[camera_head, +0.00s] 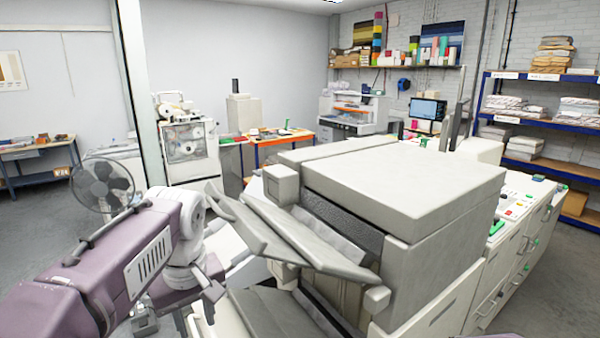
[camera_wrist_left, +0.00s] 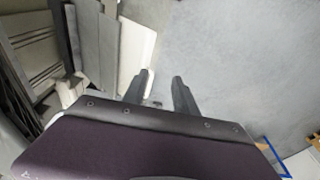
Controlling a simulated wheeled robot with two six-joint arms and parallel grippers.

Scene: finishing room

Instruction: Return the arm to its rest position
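My left arm (camera_head: 120,265), purple with a pale wrist joint, reaches in from the lower left of the head view. It is bent down beside the large grey machine (camera_head: 405,185). In the left wrist view my left gripper (camera_wrist_left: 159,82) has its two dark fingers apart, with only grey floor showing between them. It holds nothing.
The machine's slanted trays (camera_head: 290,240) stand close to the right of my left wrist. A fan (camera_head: 103,183) stands behind the arm. A workbench (camera_head: 38,150) is at the far left, and blue-framed shelves (camera_head: 540,82) stand at right. Open floor (camera_head: 30,230) lies at left.

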